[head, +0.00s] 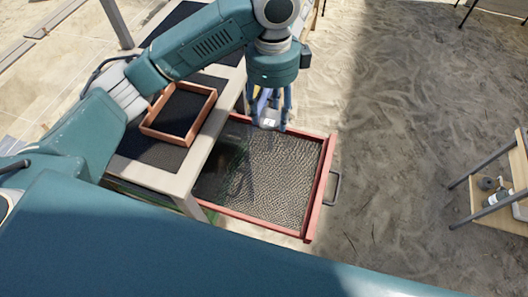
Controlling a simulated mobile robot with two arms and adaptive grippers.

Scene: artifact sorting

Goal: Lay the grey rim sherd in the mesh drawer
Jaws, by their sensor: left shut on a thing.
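The mesh drawer (327,168) is pulled out from under the table; it has a red frame and a grey mesh floor, with a dark handle on its right side. My left gripper (269,118) points down over the back part of the drawer. It is shut on a small light grey piece (269,123), which looks like the grey rim sherd. I cannot tell how high the piece hangs above the mesh. The fingers partly cover it. My right gripper is not in view.
A wooden tray (211,97) with a dark floor stands on the table (148,178) left of the drawer. A small wooden stand (480,213) with items is at the far right. Sandy ground between drawer and stand is clear.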

